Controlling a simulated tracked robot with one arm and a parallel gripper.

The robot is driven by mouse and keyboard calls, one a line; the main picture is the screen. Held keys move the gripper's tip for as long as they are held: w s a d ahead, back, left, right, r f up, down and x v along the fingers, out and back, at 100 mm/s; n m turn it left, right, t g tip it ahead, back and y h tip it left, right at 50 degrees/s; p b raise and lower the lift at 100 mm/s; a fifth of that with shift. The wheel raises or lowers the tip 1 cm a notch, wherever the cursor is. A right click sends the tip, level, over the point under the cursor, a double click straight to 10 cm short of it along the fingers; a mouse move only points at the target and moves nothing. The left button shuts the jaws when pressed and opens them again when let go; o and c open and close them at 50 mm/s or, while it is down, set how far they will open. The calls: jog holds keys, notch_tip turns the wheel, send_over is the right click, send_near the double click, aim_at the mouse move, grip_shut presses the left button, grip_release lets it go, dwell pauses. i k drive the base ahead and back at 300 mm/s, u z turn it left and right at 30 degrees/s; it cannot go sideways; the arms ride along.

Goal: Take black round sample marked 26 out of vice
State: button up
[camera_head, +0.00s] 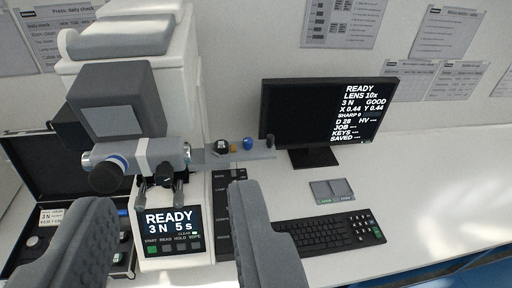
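My gripper (172,199) is open. Its two grey fingers stand wide apart in the lower part of the view, with nothing held between them. Beyond them stands a white and grey hardness tester (182,90) with a turret of lenses. A small dark round piece with a pale mark (221,147) sits on the grey bar (235,155) to the right of the turret. It may be the black sample, but its number is too small to read. I cannot make out the vice's jaws clearly. A blue knob (248,143) is beside the dark piece.
A tester panel (172,228) reads READY 3 N 5 s. A monitor (325,115) and a keyboard (330,232) are to the right. A small grey two-part pad (331,190) lies between them. An open black case (70,165) stands at left. The white bench is clear at far right.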

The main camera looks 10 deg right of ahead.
aim_at(222, 146)
jog(key=z, duration=0.1)
jog(key=i, duration=1)
jog(key=u, duration=0.1)
jog(key=k, duration=0.4)
jog(key=u, duration=0.45)
